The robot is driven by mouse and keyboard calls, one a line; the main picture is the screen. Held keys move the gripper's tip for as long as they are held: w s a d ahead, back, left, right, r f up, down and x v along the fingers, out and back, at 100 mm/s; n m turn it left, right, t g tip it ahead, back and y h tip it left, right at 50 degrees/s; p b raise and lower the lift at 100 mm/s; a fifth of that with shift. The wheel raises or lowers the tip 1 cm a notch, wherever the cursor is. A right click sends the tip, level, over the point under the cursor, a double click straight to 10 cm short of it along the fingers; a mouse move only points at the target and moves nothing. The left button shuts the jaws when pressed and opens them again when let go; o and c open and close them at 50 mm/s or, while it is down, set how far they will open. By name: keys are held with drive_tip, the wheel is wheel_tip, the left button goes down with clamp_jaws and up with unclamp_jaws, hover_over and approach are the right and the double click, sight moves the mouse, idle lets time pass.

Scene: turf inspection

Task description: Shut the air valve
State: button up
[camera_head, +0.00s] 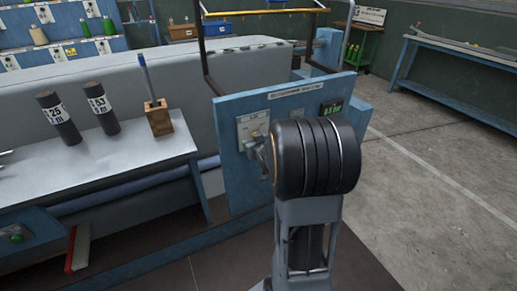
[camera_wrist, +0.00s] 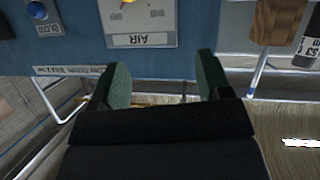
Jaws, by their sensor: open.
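The air valve's pale plate (camera_head: 252,127) is on the front of a blue panel (camera_head: 233,172), left of my arm in the head view. In the wrist view the plate (camera_wrist: 165,18) is at the top with an "AIR" label, and a bit of yellow (camera_wrist: 128,2) shows at the top edge. The rest of the valve is cut off there. My gripper (camera_wrist: 163,60) is open, with its two green fingers apart and nothing between them. The fingers lie below the plate in that view. In the head view my dark wrist hides most of the gripper and part of the panel.
A bench (camera_head: 100,150) at left holds two dark cylinders (camera_head: 58,117) and a wooden block (camera_head: 158,118) with a tool. Floor (camera_head: 430,160) at right is clear.

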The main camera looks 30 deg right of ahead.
drive_tip(key=d+f+t+y+b, duration=0.1)
drive_tip(key=d+f+t+b, duration=0.35)
drive_tip(key=d+f, duration=0.45)
drive_tip(key=w, duration=1.3)
drive_tip(key=shift+w+d+f+b, duration=0.2)
drive_tip(key=shift+d+f+b, duration=0.05)
drive_tip(key=shift+f+b, duration=0.05)
drive_tip(key=shift+c, duration=0.4)
